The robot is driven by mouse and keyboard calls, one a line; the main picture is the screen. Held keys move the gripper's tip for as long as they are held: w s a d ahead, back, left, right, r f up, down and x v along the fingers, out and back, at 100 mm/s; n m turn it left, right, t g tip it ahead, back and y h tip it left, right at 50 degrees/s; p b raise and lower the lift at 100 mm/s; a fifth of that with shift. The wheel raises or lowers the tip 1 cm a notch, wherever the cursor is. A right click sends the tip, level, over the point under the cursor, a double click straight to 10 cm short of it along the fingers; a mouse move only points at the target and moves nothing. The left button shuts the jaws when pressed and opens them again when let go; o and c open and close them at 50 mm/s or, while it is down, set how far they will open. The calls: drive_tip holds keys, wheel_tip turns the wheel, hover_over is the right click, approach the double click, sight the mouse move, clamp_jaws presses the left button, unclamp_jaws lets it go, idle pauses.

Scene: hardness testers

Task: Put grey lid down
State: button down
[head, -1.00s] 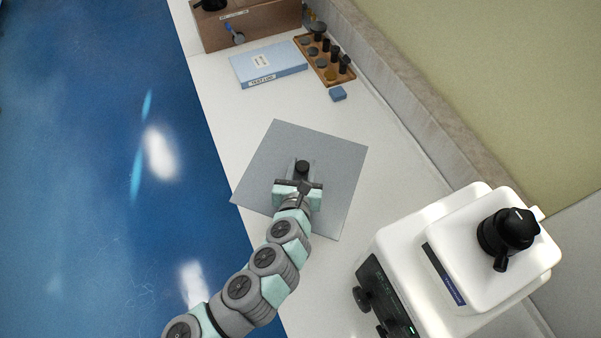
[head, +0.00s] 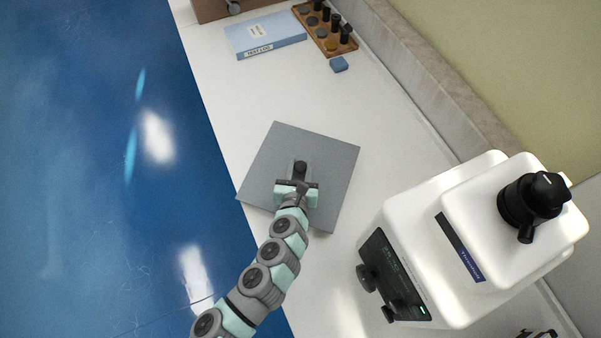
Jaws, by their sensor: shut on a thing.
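The grey lid (head: 325,155) is a flat square plate with a dark knob (head: 300,168) at its middle. It shows in the head view over the white bench, turned at an angle, with its left corner over the bench's left edge. My gripper (head: 299,180) is shut on the lid at its knob. The fingertips are partly hidden by the gripper body. I cannot tell whether the lid touches the bench or hangs just above it.
A white hardness tester (head: 430,235) with a black knob stands right of the lid. Bare bench (head: 245,90) lies between.

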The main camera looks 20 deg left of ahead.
sight(300, 176)
drive_tip(key=shift+f+b, duration=0.4)
drive_tip(key=shift+f, duration=1.45)
drive_tip(key=shift+f, duration=0.2)
drive_tip(key=c, duration=1)
unclamp_jaws()
drive_tip(key=shift+r, duration=0.2)
drive_tip(key=p+v, duration=0.1)
drive_tip(key=v, duration=1.1)
